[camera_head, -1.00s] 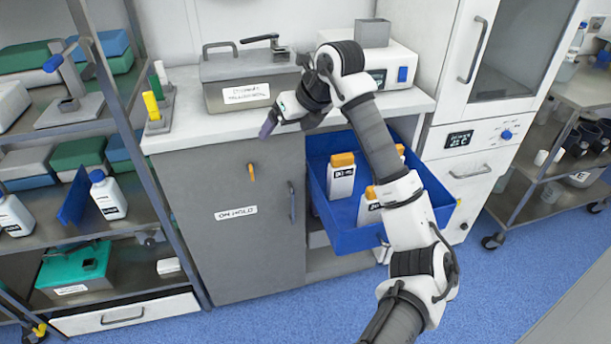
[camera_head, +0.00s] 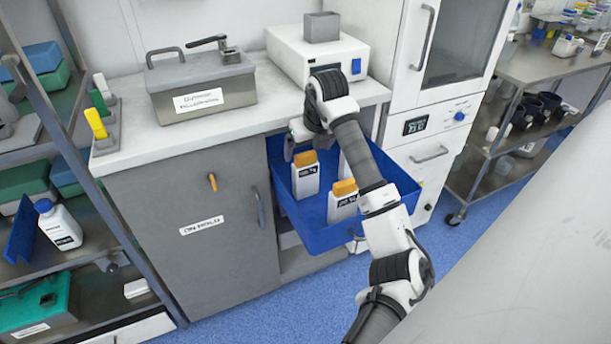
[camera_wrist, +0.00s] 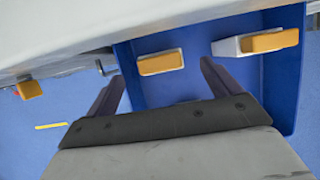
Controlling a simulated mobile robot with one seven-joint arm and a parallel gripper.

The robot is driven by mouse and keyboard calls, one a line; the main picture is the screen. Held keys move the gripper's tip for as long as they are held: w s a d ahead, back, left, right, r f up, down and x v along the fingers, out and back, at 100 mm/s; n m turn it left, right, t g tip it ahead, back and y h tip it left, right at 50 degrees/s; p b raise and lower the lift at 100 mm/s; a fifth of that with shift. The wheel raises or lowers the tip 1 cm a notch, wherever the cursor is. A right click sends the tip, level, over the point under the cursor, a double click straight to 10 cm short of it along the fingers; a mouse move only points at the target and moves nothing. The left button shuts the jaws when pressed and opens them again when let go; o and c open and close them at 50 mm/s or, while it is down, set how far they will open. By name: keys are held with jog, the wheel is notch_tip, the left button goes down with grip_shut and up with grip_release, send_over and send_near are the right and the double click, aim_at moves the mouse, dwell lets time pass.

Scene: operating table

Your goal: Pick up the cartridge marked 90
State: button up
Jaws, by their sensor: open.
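White cartridges with orange caps stand upright in the open blue drawer (camera_head: 322,238). One (camera_head: 306,178) is at the drawer's left, another (camera_head: 342,205) nearer the front. A third white shape (camera_head: 344,168) is partly hidden behind my arm. Their dark labels are too small to read, so I cannot tell which is marked 90. My gripper (camera_head: 289,150) is at the drawer's back left, close to the left cartridge. In the wrist view my gripper (camera_wrist: 162,72) is open and empty, with one orange cap (camera_wrist: 160,62) ahead between the fingers and another cartridge (camera_wrist: 258,42) to the right.
The counter (camera_head: 135,145) edge lies just behind the drawer, carrying a grey metal box (camera_head: 200,90) and a white device (camera_head: 318,55). The grey cabinet door (camera_head: 185,225) is left of the drawer. A white cabinet (camera_head: 430,150) stands to the right.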

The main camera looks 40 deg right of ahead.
aim_at(306, 154)
jog(key=x, duration=0.4)
jog(key=shift+w+f+p, duration=0.1)
jog(key=shift+w+p, duration=0.1)
jog(key=shift+p, duration=0.1)
jog(key=shift+c, duration=0.3)
jog(key=c, duration=1.4)
